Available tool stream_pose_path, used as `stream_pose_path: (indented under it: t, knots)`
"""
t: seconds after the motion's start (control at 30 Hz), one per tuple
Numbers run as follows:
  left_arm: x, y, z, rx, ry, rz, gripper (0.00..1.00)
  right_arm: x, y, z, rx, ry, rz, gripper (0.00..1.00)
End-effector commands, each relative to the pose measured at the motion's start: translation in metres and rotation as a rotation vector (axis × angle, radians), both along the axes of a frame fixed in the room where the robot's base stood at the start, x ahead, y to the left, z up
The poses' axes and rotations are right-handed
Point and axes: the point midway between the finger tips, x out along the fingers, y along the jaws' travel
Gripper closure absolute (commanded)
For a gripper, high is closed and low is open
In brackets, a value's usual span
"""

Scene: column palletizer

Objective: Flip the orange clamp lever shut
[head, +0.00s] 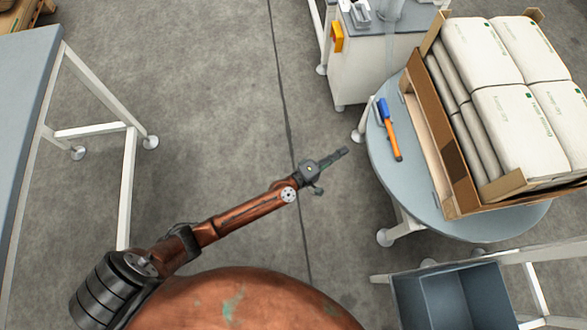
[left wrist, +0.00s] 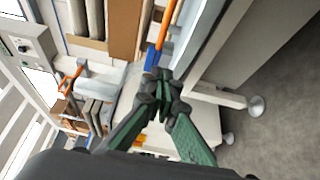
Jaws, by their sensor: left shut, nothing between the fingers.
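My left gripper (head: 342,153) is shut and empty, over the floor just left of the round table in the head view. Its dark green fingers meet at the tips (left wrist: 165,88) in the left wrist view. An orange bent bar, which looks like the clamp lever (left wrist: 72,78), stands up from a pale block at the left of the left wrist view, well apart from my fingers. Whether it is open or shut I cannot tell. I cannot make the lever out in the head view. My right gripper is in neither view.
An orange-and-blue tool (head: 390,130) lies on the round grey table (head: 382,165), beside a cardboard tray (head: 450,185) of white sacks. A white cabinet (head: 365,75) with a yellow-orange box stands behind. A grey bin (head: 452,300) is at front right. Open floor lies left.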

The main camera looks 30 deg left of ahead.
Motion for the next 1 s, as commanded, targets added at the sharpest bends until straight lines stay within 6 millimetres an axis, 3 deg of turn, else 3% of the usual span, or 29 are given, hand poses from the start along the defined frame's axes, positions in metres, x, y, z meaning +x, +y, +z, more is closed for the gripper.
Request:
stream_pose_path:
  t: [0.1, 0.2, 1.0]
  knots:
    - [-0.022, 0.011, 0.000, 0.002, 0.001, -0.002, 1.00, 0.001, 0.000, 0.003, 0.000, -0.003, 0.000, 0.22]
    - [-0.027, 0.025, -0.004, 0.073, 0.002, 0.015, 1.00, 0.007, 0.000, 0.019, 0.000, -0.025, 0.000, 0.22]
    - [-0.106, 0.115, -0.087, 0.556, 0.106, 0.031, 1.00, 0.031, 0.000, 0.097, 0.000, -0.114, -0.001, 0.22]
